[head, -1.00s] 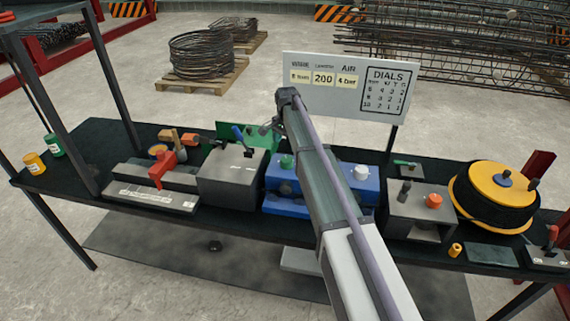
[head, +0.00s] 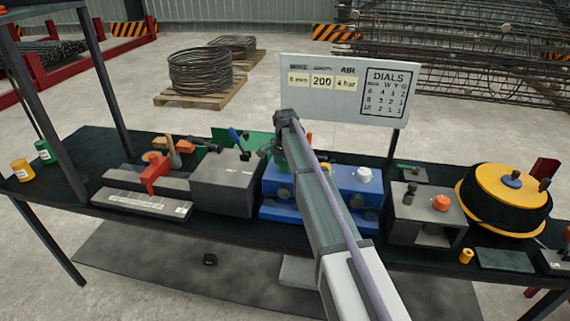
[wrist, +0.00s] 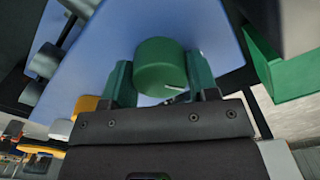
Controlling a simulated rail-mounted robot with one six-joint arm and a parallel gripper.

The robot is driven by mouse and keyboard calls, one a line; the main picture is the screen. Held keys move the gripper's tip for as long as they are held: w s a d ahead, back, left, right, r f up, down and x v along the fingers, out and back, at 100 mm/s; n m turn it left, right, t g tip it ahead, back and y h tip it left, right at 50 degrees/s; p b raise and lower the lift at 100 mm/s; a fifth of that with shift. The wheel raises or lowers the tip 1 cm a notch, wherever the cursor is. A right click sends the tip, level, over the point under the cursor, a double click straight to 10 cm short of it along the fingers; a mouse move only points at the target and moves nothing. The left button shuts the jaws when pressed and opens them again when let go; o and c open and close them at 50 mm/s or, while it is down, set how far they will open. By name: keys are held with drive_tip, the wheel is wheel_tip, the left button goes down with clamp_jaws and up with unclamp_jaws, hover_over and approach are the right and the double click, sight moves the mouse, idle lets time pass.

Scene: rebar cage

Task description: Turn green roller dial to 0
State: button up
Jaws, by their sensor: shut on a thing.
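The green roller dial (wrist: 160,62) is a round green knob with a short white mark on its lower right in the wrist view. It sits on the blue machine (wrist: 205,30). My gripper (wrist: 161,78) is shut on the dial, with one green finger on each side of it. In the head view, the blue machine (head: 350,188) stands mid-bench, and my arm crosses in front of it. The dial is mostly hidden there behind my wrist. A white knob (head: 363,175) shows at the machine's right.
A white sign (head: 345,88) with a DIALS table stands behind the bench. A grey box (head: 222,183) is left of the blue machine. A grey unit with an orange knob (head: 441,202) and a yellow-topped reel (head: 505,190) are to the right. A green part (wrist: 285,72) is near the gripper.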

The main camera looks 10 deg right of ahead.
drive_tip(key=c, duration=0.3)
drive_tip(key=shift+n, duration=2.9)
drive_tip(key=o, duration=0.9)
